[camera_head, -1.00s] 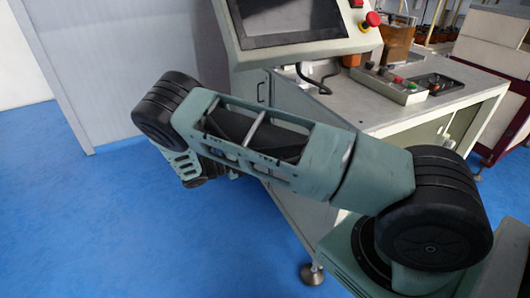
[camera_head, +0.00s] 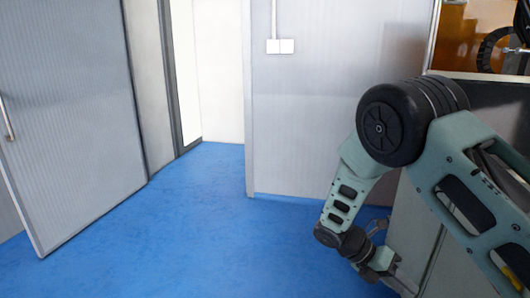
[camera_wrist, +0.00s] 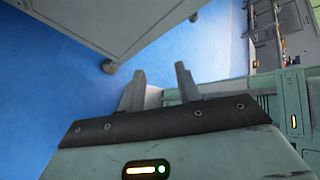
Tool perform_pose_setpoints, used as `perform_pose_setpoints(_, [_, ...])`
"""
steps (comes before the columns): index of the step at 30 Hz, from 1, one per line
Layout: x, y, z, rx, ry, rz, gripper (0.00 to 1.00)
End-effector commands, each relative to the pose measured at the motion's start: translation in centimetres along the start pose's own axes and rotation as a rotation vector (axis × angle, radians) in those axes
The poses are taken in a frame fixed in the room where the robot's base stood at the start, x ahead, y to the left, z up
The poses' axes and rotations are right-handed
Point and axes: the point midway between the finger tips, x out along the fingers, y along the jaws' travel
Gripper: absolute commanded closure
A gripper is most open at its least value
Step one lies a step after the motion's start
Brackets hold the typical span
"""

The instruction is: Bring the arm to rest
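My arm is folded at the right of the head view, its elbow raised and its forearm hanging down toward the floor. The wrist end is low in the picture, beside a pale cabinet side, and its fingers cannot be made out clearly there. In the wrist view my gripper (camera_wrist: 160,84) has two grey fingers standing well apart, with nothing between them. Pale green surfaces lie behind and to the right of the fingers.
A grey door (camera_head: 70,110) stands ajar at the left, with a doorway beside it. Blue floor (camera_head: 180,225) is clear at the left and middle. A grey wall panel (camera_head: 310,110) stands behind my arm.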

Motion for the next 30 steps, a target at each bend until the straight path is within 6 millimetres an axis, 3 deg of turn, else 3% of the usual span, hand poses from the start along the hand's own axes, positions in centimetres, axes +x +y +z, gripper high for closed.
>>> perform_pose_setpoints(3, [-3.8,-2.9,-3.3,0.203,0.151,0.136,0.66])
perform_pose_setpoints(9, [-9.3,-8.5,-8.8,0.553,0.425,0.281,0.66])
perform_pose_setpoints(15, [-13.0,-14.9,-13.7,0.888,0.701,0.344,0.66])
perform_pose_setpoints(22, [-14.2,-20.6,-17.8,1.213,0.969,0.335,0.66])
perform_pose_setpoints(30, [-14.0,-22.6,-19.2,1.352,1.082,0.311,0.66])
